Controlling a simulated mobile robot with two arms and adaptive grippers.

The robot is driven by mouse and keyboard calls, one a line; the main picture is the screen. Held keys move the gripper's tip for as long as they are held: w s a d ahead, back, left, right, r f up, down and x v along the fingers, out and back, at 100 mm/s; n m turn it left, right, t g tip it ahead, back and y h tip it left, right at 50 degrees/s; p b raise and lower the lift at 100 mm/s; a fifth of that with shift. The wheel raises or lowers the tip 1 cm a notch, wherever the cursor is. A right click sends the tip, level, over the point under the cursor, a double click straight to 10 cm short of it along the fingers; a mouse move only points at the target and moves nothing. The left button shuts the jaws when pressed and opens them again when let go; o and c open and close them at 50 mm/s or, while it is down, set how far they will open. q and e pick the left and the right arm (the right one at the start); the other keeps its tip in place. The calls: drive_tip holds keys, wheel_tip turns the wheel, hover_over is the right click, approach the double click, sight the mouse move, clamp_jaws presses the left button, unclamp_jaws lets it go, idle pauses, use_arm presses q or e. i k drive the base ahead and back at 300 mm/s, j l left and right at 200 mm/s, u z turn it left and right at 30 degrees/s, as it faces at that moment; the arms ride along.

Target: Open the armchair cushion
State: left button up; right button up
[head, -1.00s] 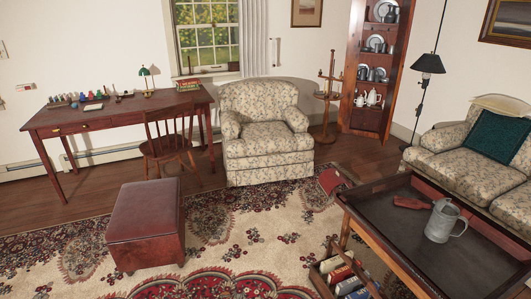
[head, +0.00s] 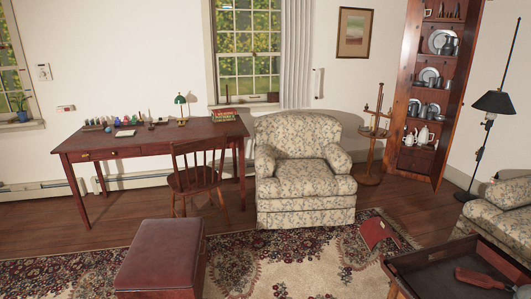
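A floral armchair (head: 303,170) stands against the back wall near the middle of the head view. Its seat cushion (head: 305,184) lies flat between the two arms, above the upholstered front. No gap shows under the cushion. Neither of my grippers shows in the head view.
A wooden chair (head: 198,182) and a desk (head: 150,146) stand left of the armchair. A dark red ottoman (head: 161,255) stands on the patterned rug at front left. A tray table (head: 425,262) and a floral sofa (head: 498,212) are at right. Open rug lies before the armchair.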

sight(304, 178)
drive_tip(key=i+z, duration=0.15)
drive_tip(key=i, duration=0.85)
drive_tip(key=i+j+z, duration=0.1)
drive_tip(key=i, duration=0.85)
drive_tip(key=j, duration=0.1)
